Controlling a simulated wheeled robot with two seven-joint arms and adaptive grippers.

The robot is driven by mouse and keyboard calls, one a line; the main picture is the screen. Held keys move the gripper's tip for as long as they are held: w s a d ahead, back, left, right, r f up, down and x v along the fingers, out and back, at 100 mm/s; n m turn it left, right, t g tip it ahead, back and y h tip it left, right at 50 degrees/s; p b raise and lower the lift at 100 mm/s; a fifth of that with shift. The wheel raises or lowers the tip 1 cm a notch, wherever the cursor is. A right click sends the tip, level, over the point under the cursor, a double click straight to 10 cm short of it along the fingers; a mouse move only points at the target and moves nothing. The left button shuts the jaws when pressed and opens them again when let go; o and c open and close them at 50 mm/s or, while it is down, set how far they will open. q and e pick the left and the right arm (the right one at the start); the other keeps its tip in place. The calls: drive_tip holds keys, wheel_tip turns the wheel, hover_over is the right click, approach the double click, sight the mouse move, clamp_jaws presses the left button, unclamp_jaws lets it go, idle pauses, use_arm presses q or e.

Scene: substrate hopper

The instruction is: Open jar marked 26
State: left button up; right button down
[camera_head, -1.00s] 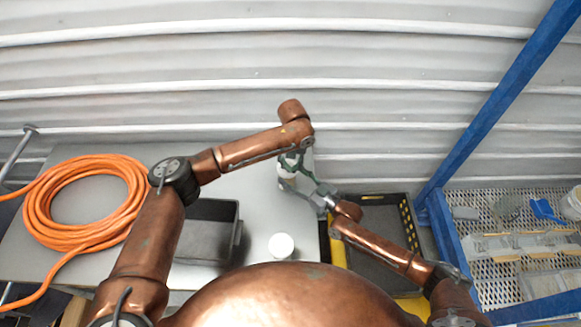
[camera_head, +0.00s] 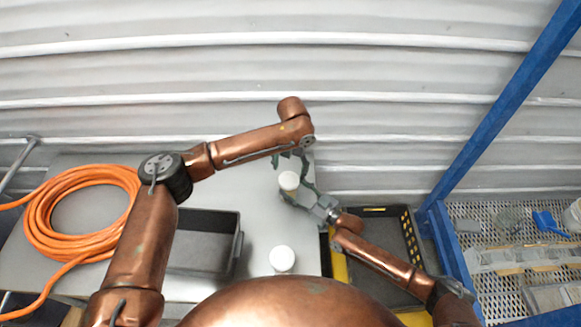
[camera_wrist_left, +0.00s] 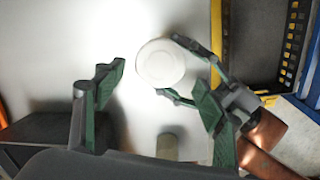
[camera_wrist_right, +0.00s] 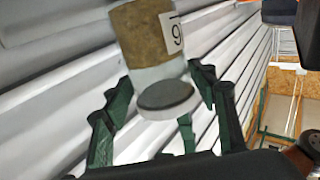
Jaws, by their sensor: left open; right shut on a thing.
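A jar with a white round lid (camera_head: 289,181) stands or hangs over the grey table; its lid is on. My right gripper (camera_head: 302,190) is shut on this jar from the right. In the right wrist view the jar (camera_wrist_right: 135,35) shows brown contents and a label with an upside-down 6 or a 9; the rest of the number is hidden. My left gripper (camera_wrist_left: 158,88) is open above the lid (camera_wrist_left: 160,63), its fingers apart and not touching it. A second white lid (camera_head: 282,259) is nearer to me on the table.
A dark tray (camera_head: 237,262) lies left of the jars. An orange hose coil (camera_head: 38,220) covers the table's left part. A dark crate with a yellow edge (camera_head: 340,262) is right of the table. A blue frame (camera_head: 500,110) stands further right.

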sight(289, 179)
use_arm(q)
drive_tip(key=shift+o, duration=0.5)
wheel_tip(289, 179, down, 6)
drive_tip(key=shift+w+a+r, duration=0.1)
drive_tip(key=shift+c, duration=0.7)
